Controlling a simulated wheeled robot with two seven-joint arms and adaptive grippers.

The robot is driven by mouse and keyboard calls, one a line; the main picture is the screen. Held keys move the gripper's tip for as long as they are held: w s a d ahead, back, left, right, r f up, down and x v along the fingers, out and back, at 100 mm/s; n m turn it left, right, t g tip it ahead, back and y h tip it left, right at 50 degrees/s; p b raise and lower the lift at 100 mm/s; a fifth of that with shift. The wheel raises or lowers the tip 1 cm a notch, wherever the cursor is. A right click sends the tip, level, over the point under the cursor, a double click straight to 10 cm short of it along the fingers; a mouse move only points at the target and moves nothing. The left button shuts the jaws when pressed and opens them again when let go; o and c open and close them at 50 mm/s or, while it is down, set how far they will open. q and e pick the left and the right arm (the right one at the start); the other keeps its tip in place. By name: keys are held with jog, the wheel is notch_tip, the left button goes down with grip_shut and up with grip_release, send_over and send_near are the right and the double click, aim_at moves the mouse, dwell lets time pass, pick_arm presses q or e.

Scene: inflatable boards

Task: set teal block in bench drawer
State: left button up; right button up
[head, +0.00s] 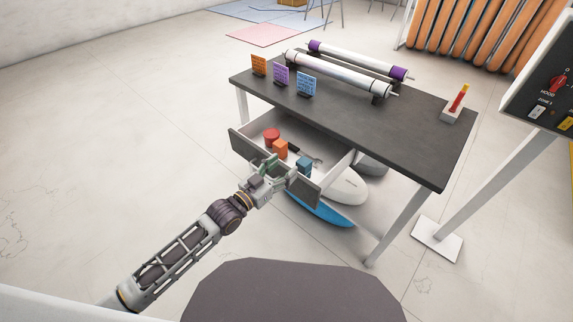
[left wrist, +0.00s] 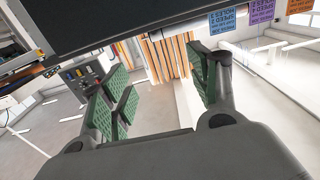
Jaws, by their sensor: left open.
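The bench drawer (head: 248,147) is pulled out below the dark bench top. Inside it stands a small blue-teal block (head: 304,164) near the right end, partly hidden behind the drawer front. My left gripper (head: 268,168) is at the drawer's front panel, left of that block, and covers part of the panel. In the left wrist view the left gripper (left wrist: 162,78) shows its green-padded fingers spread apart with nothing between them. The block is not seen in the left wrist view. My right gripper is in neither view.
A red cylinder (head: 271,135), an orange block (head: 280,149) and a wrench (head: 314,160) share the drawer. The bench top (head: 340,118) overhangs the drawer and carries rollers and cards. White and blue boards (head: 345,186) lie under the bench. The floor at left is clear.

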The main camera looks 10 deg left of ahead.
pick_arm(q)
jog(key=shift+s+a, duration=0.2)
jog(key=shift+s, duration=0.15)
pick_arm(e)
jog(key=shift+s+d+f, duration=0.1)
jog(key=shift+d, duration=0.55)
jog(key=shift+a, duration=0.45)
pick_arm(q)
jog(key=shift+f, duration=0.1)
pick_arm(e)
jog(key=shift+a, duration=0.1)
